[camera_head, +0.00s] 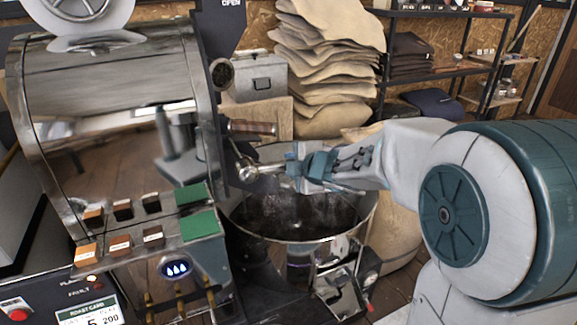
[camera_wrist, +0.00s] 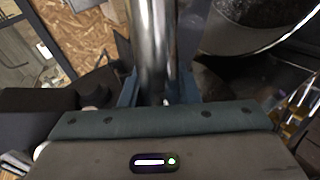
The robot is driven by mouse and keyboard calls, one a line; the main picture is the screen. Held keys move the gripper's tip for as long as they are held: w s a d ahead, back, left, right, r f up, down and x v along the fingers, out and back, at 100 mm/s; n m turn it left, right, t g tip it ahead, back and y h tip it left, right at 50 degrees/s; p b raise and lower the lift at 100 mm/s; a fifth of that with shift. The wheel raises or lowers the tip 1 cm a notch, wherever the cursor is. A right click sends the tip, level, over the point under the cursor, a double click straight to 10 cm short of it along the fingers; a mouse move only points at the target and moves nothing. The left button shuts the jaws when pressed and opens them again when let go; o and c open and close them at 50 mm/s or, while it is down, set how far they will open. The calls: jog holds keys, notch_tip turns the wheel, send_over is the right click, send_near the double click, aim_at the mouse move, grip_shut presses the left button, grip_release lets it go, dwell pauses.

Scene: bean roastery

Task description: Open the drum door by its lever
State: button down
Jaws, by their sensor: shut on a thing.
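The drum roaster (camera_head: 120,85) is a large shiny metal cylinder at the left of the head view. Its front face is seen nearly edge-on, so I cannot tell whether the drum door is open or shut. A metal lever with a ball-shaped part (camera_head: 246,173) stands out from that face. My gripper (camera_head: 291,168) reaches in from the right and is shut on the lever, over the round cooling bin. In the wrist view the lever (camera_wrist: 152,45) shows as a thick shiny rod between the two fingers (camera_wrist: 157,92). The fingers hide part of it.
The round cooling bin (camera_head: 260,226) with a dark inside is just below my gripper. A wooden-handled part (camera_head: 252,127) sticks out above the lever. Stacked sacks (camera_head: 325,70), a grey metal box (camera_head: 258,77) and a shelf rack (camera_head: 440,73) stand behind. Small blocks and green pads (camera_head: 200,225) lie at lower left.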

jog(key=shift+r, duration=0.1)
jog(key=c, duration=1.1)
grip_release()
jog(key=p+v, duration=0.5)
jog(key=v, duration=0.9)
